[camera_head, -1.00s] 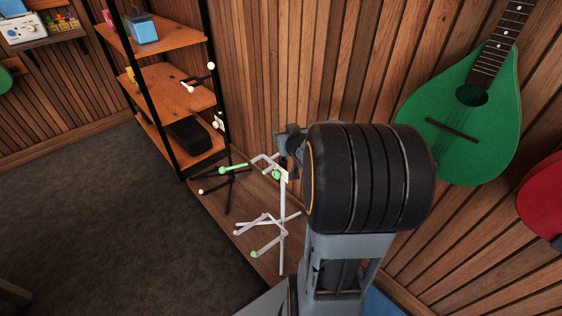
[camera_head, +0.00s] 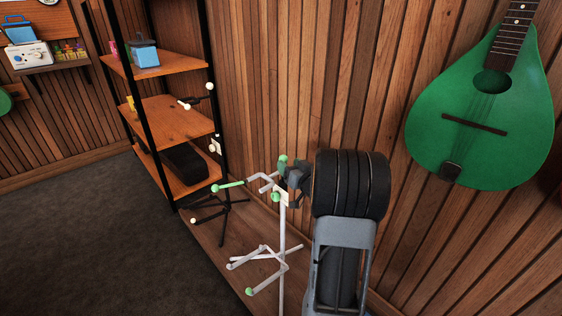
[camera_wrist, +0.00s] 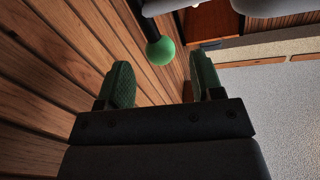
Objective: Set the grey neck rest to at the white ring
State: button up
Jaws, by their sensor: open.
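The grey neck rest (camera_head: 262,179) is a forked bar with green ball tips, at the top of the light grey stand (camera_head: 283,255) in the head view. My gripper (camera_head: 297,178) is open at the right side of this rest, close to it and partly overlapping it. In the wrist view, a green ball tip (camera_wrist: 160,50) shows between and beyond my open fingers (camera_wrist: 162,80), with grey tubing (camera_wrist: 168,5) above it. Nothing is clearly held. A small pale piece shows on the post below my gripper, but I cannot make out a white ring.
The wood-slat wall is close on the right, with a green instrument (camera_head: 480,115) hanging. Open carpet (camera_head: 90,230) lies at left.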

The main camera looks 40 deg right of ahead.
aim_at(281, 157)
jog(key=shift+w+d+b, duration=0.15)
jog(key=shift+w+b, duration=0.45)
jog(key=shift+w, duration=2.5)
grip_shut()
